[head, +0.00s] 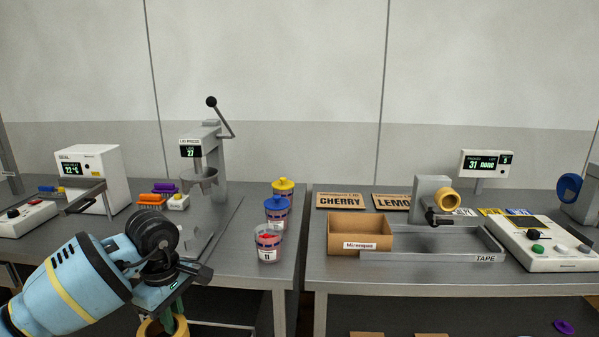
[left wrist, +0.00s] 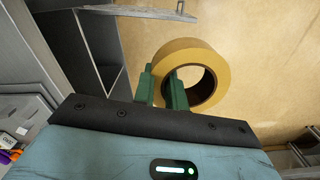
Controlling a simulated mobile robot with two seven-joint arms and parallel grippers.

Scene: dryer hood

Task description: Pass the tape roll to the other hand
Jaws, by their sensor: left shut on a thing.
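A yellow-tan tape roll (left wrist: 219,62) is in my left gripper (left wrist: 162,88). In the left wrist view one green finger is outside the ring and the other is inside its hole, shut on the roll's wall. In the head view the left gripper (head: 172,312) is at the bottom left, in front of the left table's front edge, and the tape roll (head: 149,328) is partly cut off by the picture's bottom edge. My right gripper is in neither view.
The left table holds a sealer (head: 92,165), a lever press (head: 212,160) and lidded cups (head: 277,210). The right table holds a cardboard box (head: 358,233), a TAPE tray (head: 430,257), a dispenser with another yellow roll (head: 446,190) and a button panel (head: 540,262). A narrow gap separates the tables.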

